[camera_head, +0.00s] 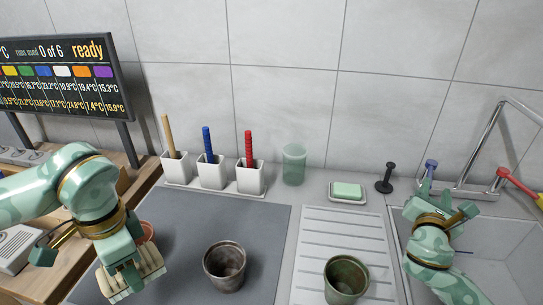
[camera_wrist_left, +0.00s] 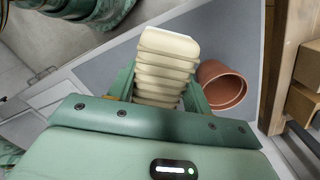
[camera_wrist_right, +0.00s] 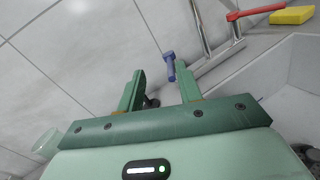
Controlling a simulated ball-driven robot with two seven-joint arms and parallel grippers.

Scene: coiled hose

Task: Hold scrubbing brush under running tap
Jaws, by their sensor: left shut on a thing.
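A cream ribbed block, seemingly the scrubbing brush (camera_head: 143,284), is held at the lower left of the head view. My left gripper (camera_head: 132,268) is shut on it; in the left wrist view the brush (camera_wrist_left: 166,60) sits between the fingers. The metal tap (camera_head: 487,135) stands at the back of the sink, with a blue handle (camera_head: 431,165) and a red handle (camera_head: 518,187). My right gripper (camera_head: 440,197) is over the sink's left side. In the right wrist view its fingers (camera_wrist_right: 157,85) are apart and empty, the blue handle (camera_wrist_right: 170,67) just beyond the right finger. No water is visible.
The sink (camera_head: 480,268) is at right, beside a ribbed drainboard (camera_head: 335,228).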

